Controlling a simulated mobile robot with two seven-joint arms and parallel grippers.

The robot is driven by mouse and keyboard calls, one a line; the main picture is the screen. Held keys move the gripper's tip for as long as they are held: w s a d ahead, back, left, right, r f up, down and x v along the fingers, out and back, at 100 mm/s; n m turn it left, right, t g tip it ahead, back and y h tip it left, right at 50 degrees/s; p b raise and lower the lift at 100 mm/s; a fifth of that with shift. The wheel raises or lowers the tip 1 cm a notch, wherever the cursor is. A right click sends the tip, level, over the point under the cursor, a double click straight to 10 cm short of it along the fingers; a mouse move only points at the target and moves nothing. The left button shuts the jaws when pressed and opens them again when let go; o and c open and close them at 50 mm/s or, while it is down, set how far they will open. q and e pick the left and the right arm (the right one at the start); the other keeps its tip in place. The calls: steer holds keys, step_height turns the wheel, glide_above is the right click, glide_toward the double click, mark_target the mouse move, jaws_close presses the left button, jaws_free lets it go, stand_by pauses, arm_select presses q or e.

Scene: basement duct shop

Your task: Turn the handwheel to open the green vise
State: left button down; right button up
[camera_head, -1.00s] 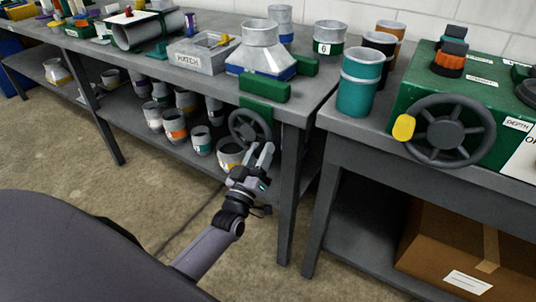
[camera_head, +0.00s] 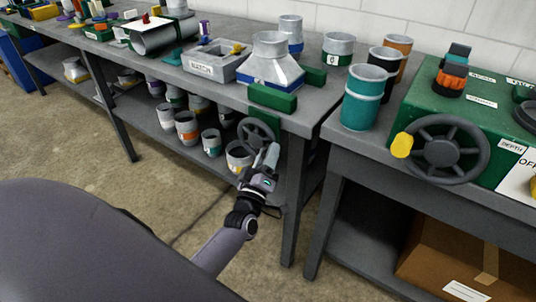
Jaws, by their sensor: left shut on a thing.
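The green vise (camera_head: 272,98) is at the front edge of the left bench, with its front jaw facing me and a second green block (camera_head: 315,75) behind. A grey sheet-metal reducer (camera_head: 270,62) with a blue lower band sits between them. The dark grey handwheel (camera_head: 247,126) hangs below the front jaw. My left gripper (camera_head: 268,158) is at the wheel's lower right rim, shut on it. The fingers hide part of that rim. My right gripper is not in view.
The right bench carries a green machine (camera_head: 410,104) with its own larger handwheel (camera_head: 455,172) and yellow knob, and a teal can (camera_head: 362,98). Several cans stand on the shelf left of my gripper. A bench leg (camera_head: 293,195) is close on its right.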

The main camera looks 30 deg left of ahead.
arm_select(q)
steer(key=shift+a+r, duration=0.25)
steer(key=shift+r, duration=0.15)
steer(key=c, duration=1)
jaws_free()
steer(key=shift+f, duration=0.1)
steer(key=shift+v, duration=3.55)
steer(key=shift+d, duration=0.1)
